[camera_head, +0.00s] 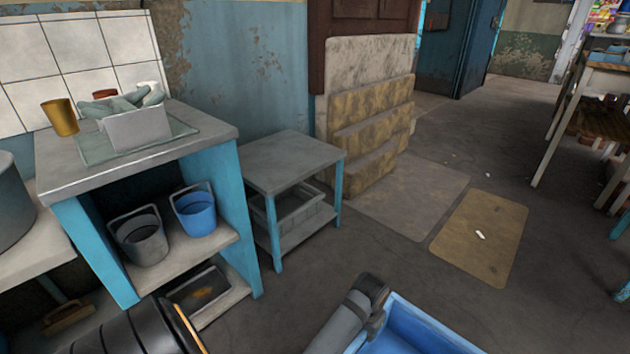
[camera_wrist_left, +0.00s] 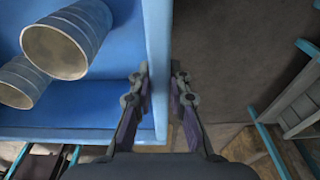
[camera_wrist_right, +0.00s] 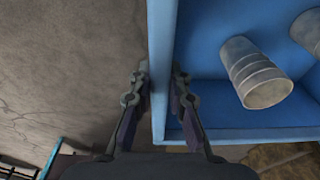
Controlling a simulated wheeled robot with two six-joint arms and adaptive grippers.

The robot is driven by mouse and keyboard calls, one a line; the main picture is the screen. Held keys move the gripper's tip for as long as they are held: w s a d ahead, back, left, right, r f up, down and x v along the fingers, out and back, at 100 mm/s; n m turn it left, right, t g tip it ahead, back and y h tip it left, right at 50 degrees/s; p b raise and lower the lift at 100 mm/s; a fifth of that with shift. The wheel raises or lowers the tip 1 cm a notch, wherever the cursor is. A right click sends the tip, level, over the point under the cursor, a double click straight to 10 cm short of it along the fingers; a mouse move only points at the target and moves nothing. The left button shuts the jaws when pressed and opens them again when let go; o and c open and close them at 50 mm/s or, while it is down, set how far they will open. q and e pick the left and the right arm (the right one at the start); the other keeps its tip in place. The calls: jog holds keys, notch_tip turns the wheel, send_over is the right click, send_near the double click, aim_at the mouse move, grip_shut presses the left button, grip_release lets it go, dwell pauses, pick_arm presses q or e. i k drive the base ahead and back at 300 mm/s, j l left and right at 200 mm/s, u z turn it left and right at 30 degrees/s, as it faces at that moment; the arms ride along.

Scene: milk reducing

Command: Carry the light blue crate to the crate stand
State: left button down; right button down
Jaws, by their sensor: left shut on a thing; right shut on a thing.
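The light blue crate (camera_head: 412,335) shows only in part at the bottom edge of the head view. My left gripper (camera_head: 376,300) is at its left side. In the left wrist view my left gripper (camera_wrist_left: 160,80) is shut on the crate's side wall (camera_wrist_left: 157,35), one finger on each face. In the right wrist view my right gripper (camera_wrist_right: 158,80) is shut on the opposite wall (camera_wrist_right: 163,35). Ribbed metal cups (camera_wrist_left: 68,40) lie tilted inside the crate. A low grey-topped stand (camera_head: 292,158) with blue legs is left of centre; its top is bare.
A blue shelf unit (camera_head: 130,150) with a white bin (camera_head: 138,128) on top and two buckets inside is left of the stand. Stone slabs (camera_head: 370,130) lean by the wall. A flat mat (camera_head: 482,235) lies on open floor. A table (camera_head: 600,120) is at right.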

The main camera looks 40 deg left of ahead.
aim_at(282, 155)
jog(key=i+l+u, duration=0.1)
jog(key=i, duration=1.45)
jog(key=i+u, duration=0.2)
jog(key=i, duration=0.95)
jog(key=u, duration=2.7)
